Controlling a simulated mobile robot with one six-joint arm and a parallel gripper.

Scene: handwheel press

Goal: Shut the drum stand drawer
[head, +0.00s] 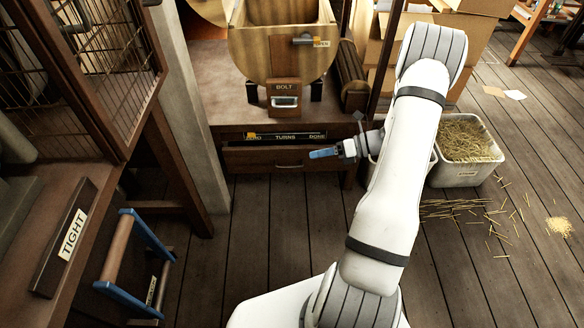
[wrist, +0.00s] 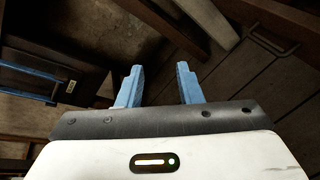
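The drum stand (head: 232,108) is a brown wooden frame under the large wooden drum (head: 265,50). Its drawer (head: 262,158) is below the strip marked ZERO, TURNS, DONE (head: 270,136). The drawer front has a small dark pull (head: 288,164), and a dark gap shows above the front, so the drawer looks partly open. My gripper (head: 314,154) shows in front of the drawer's right part; I cannot tell if it touches. In the wrist view my gripper (wrist: 158,78) has its two blue fingers apart with nothing between them.
A white bin of straw (head: 465,150) stands to the right, with loose straw on the plank floor (head: 500,225). A pillar (head: 190,110) and a blue-sided frame with a wooden bar (head: 118,245) are at left. The floor before the drawer is clear.

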